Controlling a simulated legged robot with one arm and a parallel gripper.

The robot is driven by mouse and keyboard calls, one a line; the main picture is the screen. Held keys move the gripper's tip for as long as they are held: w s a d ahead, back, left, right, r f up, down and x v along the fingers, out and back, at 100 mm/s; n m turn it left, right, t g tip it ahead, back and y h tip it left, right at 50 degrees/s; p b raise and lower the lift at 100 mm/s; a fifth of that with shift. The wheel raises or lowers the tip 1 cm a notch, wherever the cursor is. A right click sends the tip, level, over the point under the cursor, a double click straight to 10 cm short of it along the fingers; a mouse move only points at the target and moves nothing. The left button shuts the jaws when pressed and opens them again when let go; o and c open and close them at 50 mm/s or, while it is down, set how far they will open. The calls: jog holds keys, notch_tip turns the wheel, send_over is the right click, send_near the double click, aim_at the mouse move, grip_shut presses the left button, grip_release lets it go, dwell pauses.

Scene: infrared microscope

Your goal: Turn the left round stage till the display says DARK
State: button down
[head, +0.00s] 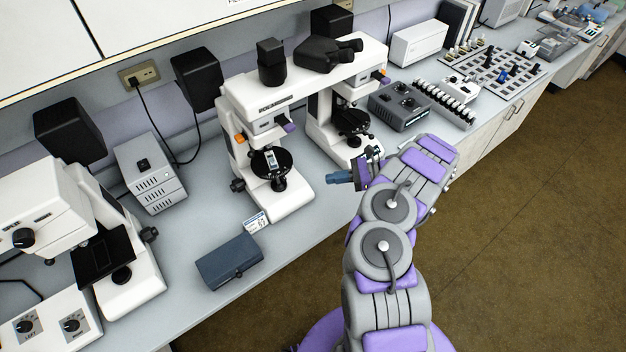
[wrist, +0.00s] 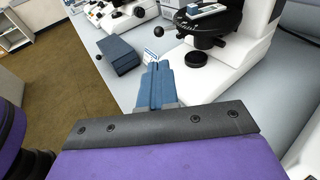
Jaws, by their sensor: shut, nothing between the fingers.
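The left round stage (head: 270,163) is a black disc on the left half of the white double microscope, with a pale slide on it. It also shows at the top of the wrist view (wrist: 206,22). A small white display card (head: 256,221) stands in front of that microscope's base; its writing is too small to read surely. It shows in the wrist view too (wrist: 150,55). My gripper (head: 335,178) has blue fingers, is shut and empty, and points left, to the right of the left stage and apart from it. Its fingers fill the middle of the wrist view (wrist: 154,82).
A second black round stage (head: 352,121) is on the right half, behind my gripper. A dark blue box (head: 230,262) lies near the bench's front edge. Another white microscope (head: 110,250) stands at far left. Bare bench (head: 310,235) lies between the left base and my arm.

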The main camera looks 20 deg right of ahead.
jog(key=b+x, duration=0.1)
jog(key=x, duration=1.2)
jog(key=shift+a, duration=0.15)
jog(key=shift+a, duration=0.1)
jog(key=shift+a+f+b, duration=0.1)
jog(key=shift+a+b, duration=0.45)
jog(key=shift+b, duration=0.1)
jog(key=shift+s+d, duration=0.1)
